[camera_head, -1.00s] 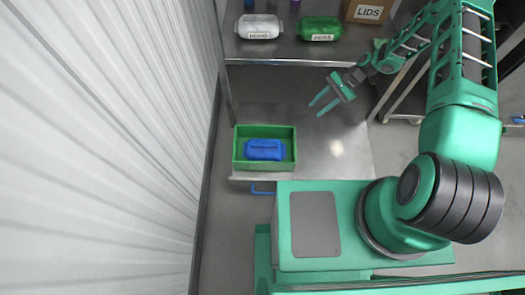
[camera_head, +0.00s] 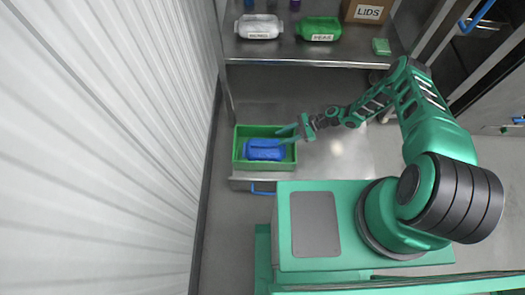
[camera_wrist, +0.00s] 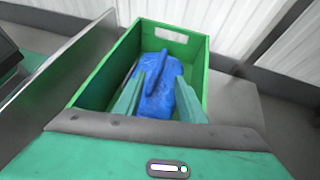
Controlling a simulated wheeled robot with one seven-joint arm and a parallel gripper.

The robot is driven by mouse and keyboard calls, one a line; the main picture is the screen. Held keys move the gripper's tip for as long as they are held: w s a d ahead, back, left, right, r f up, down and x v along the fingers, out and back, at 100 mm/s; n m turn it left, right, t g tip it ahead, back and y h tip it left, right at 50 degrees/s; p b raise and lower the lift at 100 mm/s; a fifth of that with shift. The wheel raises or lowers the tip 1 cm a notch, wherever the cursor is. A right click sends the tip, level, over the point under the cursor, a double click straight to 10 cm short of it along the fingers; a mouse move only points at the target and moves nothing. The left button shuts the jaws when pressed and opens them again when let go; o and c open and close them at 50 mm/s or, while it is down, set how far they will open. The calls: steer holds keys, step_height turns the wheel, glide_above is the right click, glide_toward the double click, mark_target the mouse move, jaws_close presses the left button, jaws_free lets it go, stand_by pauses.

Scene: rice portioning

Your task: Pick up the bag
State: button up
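The blue bag (camera_head: 265,153) lies in the green crate (camera_head: 237,148) on the lower metal shelf. In the wrist view the bag (camera_wrist: 160,92) has a raised blue ridge along its top and fills much of the crate (camera_wrist: 196,50). My gripper (camera_head: 281,136) reaches over the crate's right side from the right. In the wrist view its two green fingers (camera_wrist: 158,92) are apart, one on each side of the near part of the bag. I cannot tell whether they touch it. The near end of the bag is partly hidden by my gripper's body.
The upper metal shelf (camera_head: 275,54) holds a white bag (camera_head: 259,27), a green bag (camera_head: 319,29), a box marked LIDS (camera_head: 368,11) and a small green item (camera_head: 381,46). A white corrugated wall (camera_head: 110,150) stands on the left. The lower shelf right of the crate is bare.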

mark_target(266, 145)
steer(key=x, duration=0.7)
steer(key=shift+s+a+f, duration=0.15)
steer(key=shift+s+f, duration=0.05)
steer(key=shift+f, duration=0.2)
jaws_close()
stand_by(1.1)
